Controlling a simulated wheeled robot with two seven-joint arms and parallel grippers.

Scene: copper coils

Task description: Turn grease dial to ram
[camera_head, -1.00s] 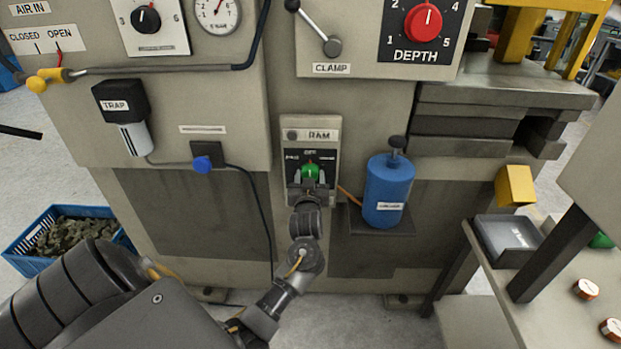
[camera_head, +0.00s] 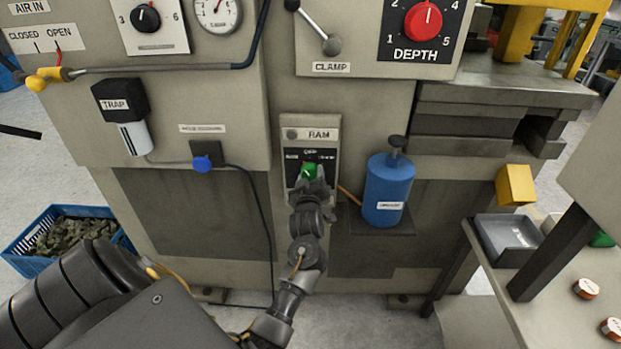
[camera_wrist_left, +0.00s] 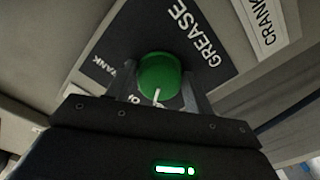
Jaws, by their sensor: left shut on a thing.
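My left gripper (camera_head: 313,184) comes from below and is shut on the dial. In the left wrist view, the green dial (camera_wrist_left: 160,75) is between the two fingers, with its white pointer line toward the picture's bottom. GREASE (camera_wrist_left: 194,35) is printed on the plate there, and other lettering is partly hidden by the fingers. In the head view the gripper hides the plate's lower part. My right gripper is out of view.
A blue canister (camera_head: 387,190) stands on a small shelf close to the right of the dial. A black cable (camera_head: 262,215) hangs to its left, from a box with a blue knob (camera_head: 203,163). In the wrist view a white CRANK label (camera_wrist_left: 264,28) is beside the plate.

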